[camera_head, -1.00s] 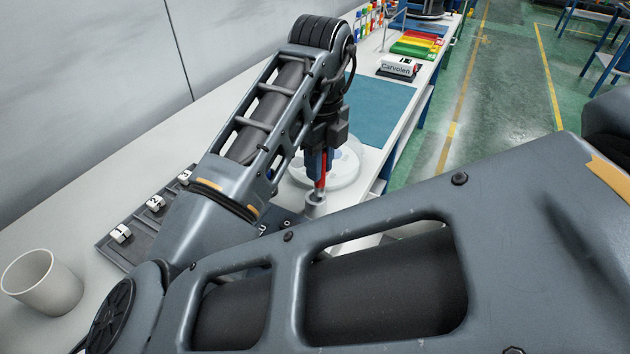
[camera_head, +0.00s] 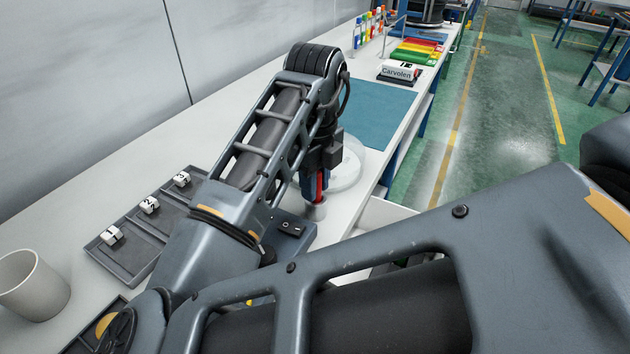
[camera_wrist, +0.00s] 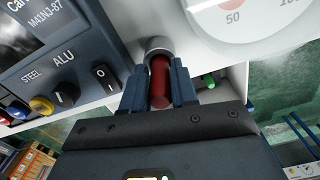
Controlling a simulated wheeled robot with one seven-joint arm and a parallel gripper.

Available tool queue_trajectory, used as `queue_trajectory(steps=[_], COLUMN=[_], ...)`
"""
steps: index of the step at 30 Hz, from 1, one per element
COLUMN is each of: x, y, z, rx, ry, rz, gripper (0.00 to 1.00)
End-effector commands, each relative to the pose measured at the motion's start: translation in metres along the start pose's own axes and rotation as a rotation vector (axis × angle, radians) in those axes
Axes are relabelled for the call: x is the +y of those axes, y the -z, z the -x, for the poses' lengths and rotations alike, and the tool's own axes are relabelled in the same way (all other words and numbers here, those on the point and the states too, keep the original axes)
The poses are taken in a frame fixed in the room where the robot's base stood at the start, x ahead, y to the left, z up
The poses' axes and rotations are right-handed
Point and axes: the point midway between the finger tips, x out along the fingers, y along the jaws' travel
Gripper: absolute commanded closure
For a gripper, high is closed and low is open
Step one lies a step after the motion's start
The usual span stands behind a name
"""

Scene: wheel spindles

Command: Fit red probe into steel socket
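My gripper (camera_head: 314,186) points down over the bench, its blue fingers closed on the red probe (camera_head: 320,186). The probe also shows in the wrist view (camera_wrist: 160,82), dark red between the two fingers (camera_wrist: 158,92). The steel socket (camera_head: 316,211) is a short, light metal cylinder directly below the probe. In the wrist view the socket's grey rim (camera_wrist: 159,43) is at the probe's far end, and the two look lined up. The probe's tip is at or inside the socket mouth; how deep it sits is hidden.
A dark tester box (camera_wrist: 50,65) with a knob, coloured jacks and a switch stands beside the socket. A round white dial or scale (camera_head: 345,165) is behind the gripper. Trays with numbered tags (camera_head: 135,250) and a mug (camera_head: 35,285) are at left. A blue mat (camera_head: 375,110) is clear.

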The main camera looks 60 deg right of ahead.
Motion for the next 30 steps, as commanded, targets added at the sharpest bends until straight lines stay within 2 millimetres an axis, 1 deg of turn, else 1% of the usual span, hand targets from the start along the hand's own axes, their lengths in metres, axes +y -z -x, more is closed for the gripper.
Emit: queue_trajectory(steps=[1, 6, 13, 17, 20, 27, 30], x=[0.000, 0.000, 0.000, 0.000, -0.001, 0.000, 0.001], y=[0.000, 0.000, 0.000, 0.000, -0.001, -0.001, -0.001], z=[0.000, 0.000, 0.001, 0.008, 0.021, 0.073, 0.091], rx=[0.000, 0.000, 0.000, -0.001, -0.004, -0.006, -0.005], ry=[0.000, 0.000, 0.000, 0.000, 0.001, -0.001, -0.003], rz=[0.000, 0.000, 0.000, 0.000, -0.002, -0.003, -0.001], gripper=[0.67, 0.52, 0.52, 0.52, 0.52, 0.52, 0.52])
